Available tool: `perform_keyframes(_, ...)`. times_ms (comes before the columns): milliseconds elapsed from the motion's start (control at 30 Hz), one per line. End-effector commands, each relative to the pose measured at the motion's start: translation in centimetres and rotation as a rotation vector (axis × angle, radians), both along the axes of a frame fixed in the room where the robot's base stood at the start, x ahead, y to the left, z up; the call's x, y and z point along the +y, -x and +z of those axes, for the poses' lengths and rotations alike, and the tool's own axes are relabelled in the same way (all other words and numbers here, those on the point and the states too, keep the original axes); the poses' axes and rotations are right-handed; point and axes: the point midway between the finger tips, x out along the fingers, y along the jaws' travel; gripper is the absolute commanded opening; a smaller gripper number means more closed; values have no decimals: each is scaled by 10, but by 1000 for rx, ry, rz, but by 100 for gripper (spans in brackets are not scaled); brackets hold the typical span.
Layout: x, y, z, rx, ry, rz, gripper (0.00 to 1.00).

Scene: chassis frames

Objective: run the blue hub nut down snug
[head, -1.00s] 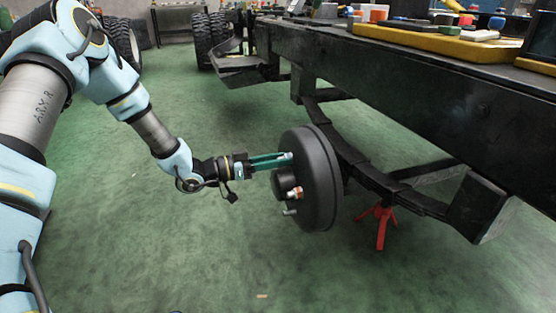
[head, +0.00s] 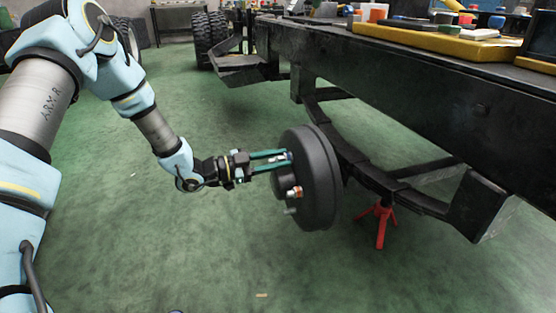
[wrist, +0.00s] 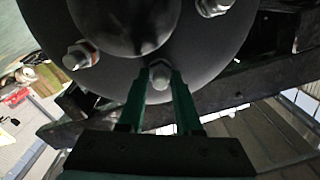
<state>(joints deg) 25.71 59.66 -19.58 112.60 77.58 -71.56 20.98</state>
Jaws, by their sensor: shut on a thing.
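The dark round hub (head: 313,180) faces my arm on the axle side of the chassis. My gripper (head: 284,157) reaches its upper stud with two long green fingers. In the wrist view my gripper (wrist: 159,80) is shut on the hub nut (wrist: 160,68), one finger on each side. The nut looks grey there, and a bluish tint shows at the fingertips in the head view. The fingers partly hide it, so I cannot tell how close it sits to the hub face.
An orange-ringed nut (wrist: 80,55) and another stud (wrist: 213,6) stand out from the hub nearby. A red stand (head: 380,222) is under the chassis rail (head: 430,100). A yellow tray (head: 435,40) with small items sits on top. The green floor in front is open.

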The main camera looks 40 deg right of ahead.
Motion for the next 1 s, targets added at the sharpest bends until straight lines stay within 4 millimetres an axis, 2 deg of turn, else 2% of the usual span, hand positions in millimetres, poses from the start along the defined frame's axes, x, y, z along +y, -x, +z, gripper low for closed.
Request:
perform_keyframes(667,2,0,-1,-65,22,0,0)
perform_keyframes(700,2,0,-1,-65,22,0,37)
perform_keyframes(933,1,0,-1,-65,24,0,62)
perform_keyframes(1000,1,0,-1,-65,24,0,64)
